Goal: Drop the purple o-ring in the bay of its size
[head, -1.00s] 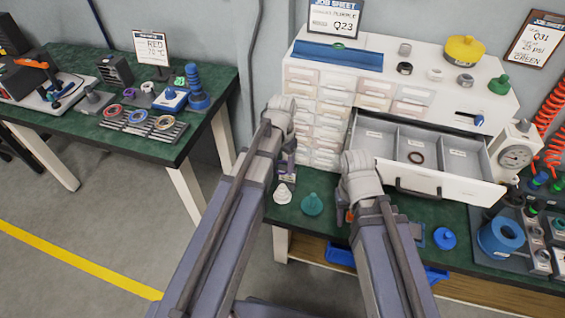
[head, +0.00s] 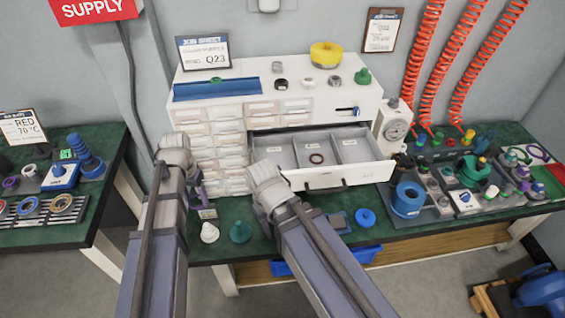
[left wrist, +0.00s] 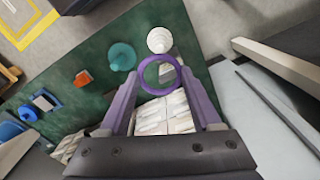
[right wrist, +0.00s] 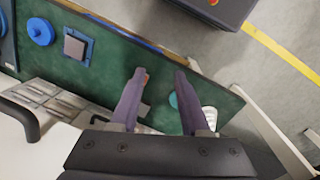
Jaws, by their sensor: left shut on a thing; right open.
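The purple o-ring (left wrist: 159,91) is held between the fingertips of my left gripper (left wrist: 160,78), in the left wrist view. In the head view this gripper (head: 198,196) is left of the open drawer, in front of the small drawers, and its ring is hard to make out. The open drawer (head: 330,181) of the white cabinet has three bays side by side with small labels, too small to read. A dark o-ring (head: 316,158) lies in the middle bay. My right gripper (right wrist: 160,76) is open and empty, over the green bench in front of the cabinet.
A white cone (head: 209,232) and a teal cone (head: 240,232) stand on the green bench below my grippers. A blue knob (head: 365,217) lies to the right. A job sheet (head: 204,54) reading Q23 stands on the cabinet. A gauge (head: 396,129) stands right of the drawer.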

